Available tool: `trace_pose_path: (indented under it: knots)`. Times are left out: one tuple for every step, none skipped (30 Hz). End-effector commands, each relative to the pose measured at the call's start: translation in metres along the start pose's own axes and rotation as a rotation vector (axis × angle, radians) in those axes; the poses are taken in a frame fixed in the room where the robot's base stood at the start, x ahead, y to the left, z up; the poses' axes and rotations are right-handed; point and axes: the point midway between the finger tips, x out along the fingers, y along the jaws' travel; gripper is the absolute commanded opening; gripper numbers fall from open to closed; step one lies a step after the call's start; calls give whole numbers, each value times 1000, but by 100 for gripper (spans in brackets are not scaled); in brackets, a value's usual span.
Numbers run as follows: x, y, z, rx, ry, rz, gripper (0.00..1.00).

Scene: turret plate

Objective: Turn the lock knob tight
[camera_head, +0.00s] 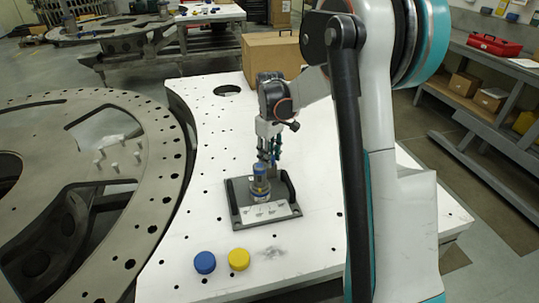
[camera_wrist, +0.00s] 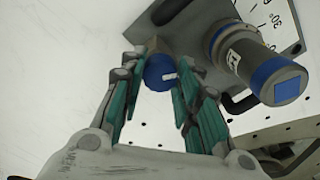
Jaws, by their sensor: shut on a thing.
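The lock knob (camera_wrist: 157,75), round and blue with a white mark, sits at the edge of a dark fixture plate (camera_wrist: 190,28) in the wrist view. My gripper (camera_wrist: 160,84) has its teal fingers on either side of the knob, shut on it. A grey cylinder (camera_wrist: 252,68) with a blue band and a blue square end stands beside the knob, apart from the fingers. In the head view my gripper (camera_head: 268,155) reaches down behind the cylinder (camera_head: 260,180) on the fixture (camera_head: 240,217). The knob cannot be made out there.
A blue cap (camera_head: 205,262) and a yellow cap (camera_head: 239,259) lie on the white table (camera_head: 200,150) in front of the fixture. A cardboard box (camera_head: 262,62) stands behind. A large ring plate (camera_head: 150,150) fills the left. The white surface right of the fixture is clear.

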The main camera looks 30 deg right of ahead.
Motion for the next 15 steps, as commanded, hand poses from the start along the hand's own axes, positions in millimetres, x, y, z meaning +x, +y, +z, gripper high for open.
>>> trace_pose_path:
  knots:
    - [0,0,0,43,1,0,6]
    - [0,0,0,71,1,0,6]
    - [0,0,0,109,2,0,6]
    - [0,0,0,138,2,0,6]
    - [0,0,0,166,2,0,6]
    - [0,0,0,204,3,0,6]
    - [0,0,0,233,3,0,6]
    - [0,0,0,261,3,0,6]
    - [0,0,0,299,4,0,6]
    - [0,0,0,328,4,0,6]
    - [0,0,0,356,5,0,6]
    - [0,0,0,394,5,0,6]
    - [0,0,0,423,5,0,6]
    - [0,0,0,451,6,0,6]
    - [0,0,0,489,6,0,6]
